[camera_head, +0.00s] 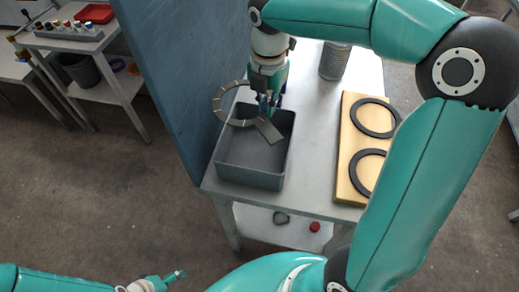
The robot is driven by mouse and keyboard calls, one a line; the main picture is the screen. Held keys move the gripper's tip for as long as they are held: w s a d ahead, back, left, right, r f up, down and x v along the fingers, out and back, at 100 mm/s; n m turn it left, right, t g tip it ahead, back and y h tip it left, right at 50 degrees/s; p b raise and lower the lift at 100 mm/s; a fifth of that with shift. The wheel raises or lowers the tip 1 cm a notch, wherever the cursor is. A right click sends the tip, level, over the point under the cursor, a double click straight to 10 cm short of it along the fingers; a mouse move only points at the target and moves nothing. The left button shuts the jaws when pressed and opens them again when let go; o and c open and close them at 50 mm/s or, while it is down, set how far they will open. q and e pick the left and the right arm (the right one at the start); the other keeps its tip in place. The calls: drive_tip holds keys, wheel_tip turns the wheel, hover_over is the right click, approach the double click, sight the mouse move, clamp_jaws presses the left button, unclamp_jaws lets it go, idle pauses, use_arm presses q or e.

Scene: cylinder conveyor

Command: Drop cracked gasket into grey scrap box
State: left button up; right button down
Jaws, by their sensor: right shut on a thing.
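The cracked gasket (240,122), a grey ring with dark marks across it and a flat piece jutting toward the lower right, is over the far part of the grey scrap box (250,178). My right gripper (270,104) points down over the box's far side and is shut on the gasket's right side. The fingertips are partly hidden and small. The box stands open at the table's left end; the inside that shows looks empty. My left gripper (172,277) is low at the bottom left, away from the table; its finger gap is unclear.
A wooden board (348,150) with two black rings (374,118) lies right of the box. A perforated metal cylinder (335,60) stands behind. A tall blue panel (175,75) rises close along the box's left. The lower shelf (300,232) holds small items.

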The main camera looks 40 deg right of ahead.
drive_tip(key=c, duration=1.2)
unclamp_jaws()
wheel_tip(320, 180, up, 12)
drive_tip(key=shift+f, duration=0.1)
